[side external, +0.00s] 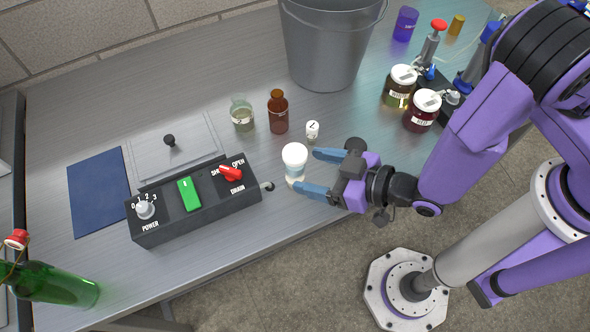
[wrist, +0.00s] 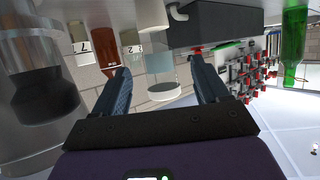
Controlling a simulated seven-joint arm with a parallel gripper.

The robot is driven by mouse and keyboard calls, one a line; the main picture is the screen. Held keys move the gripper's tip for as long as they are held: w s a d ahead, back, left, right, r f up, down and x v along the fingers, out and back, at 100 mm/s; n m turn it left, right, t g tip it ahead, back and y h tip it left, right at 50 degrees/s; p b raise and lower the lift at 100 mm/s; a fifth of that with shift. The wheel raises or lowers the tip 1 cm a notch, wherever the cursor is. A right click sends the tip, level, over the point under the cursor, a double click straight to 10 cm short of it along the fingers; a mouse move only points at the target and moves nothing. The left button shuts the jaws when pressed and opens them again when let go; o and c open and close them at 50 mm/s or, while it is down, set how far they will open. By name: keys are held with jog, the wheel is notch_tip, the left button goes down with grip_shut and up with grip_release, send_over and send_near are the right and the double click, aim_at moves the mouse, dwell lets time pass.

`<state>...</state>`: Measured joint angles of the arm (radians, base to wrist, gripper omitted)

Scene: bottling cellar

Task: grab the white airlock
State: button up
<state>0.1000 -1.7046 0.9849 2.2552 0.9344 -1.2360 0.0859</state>
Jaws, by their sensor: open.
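The white airlock (side external: 294,155) stands upright on the metal bench, with a white cap over a clear, pale body. My gripper (side external: 307,170) reaches in from the right, low over the bench, with its two blue fingers spread and nothing held. The airlock is at the fingertips, around the mouth of the gripper. In the wrist view the airlock (wrist: 163,89) shows its white cap and clear body between the open fingers (wrist: 158,65), with space on both sides. I cannot tell exactly how deep it sits between them.
A small white-topped piece (side external: 312,130) stands just behind the upper finger. A brown bottle (side external: 278,113) and a clear flask (side external: 242,115) are further back. A black control box (side external: 165,218) lies left. A grey bucket (side external: 325,50) and lidded jars (side external: 421,112) stand behind and right.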

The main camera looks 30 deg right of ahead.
aim_at(287, 162)
jog(key=shift+w+r+x, duration=0.1)
jog(key=shift+r+x, duration=0.05)
jog(key=shift+x, duration=1)
jog(key=shift+w+r+x, duration=0.1)
jog(key=shift+r+x, duration=0.05)
jog(key=shift+x, duration=0.95)
jog(key=shift+r+x, duration=0.15)
jog(key=shift+x, duration=1)
jog(key=c, duration=1.1)
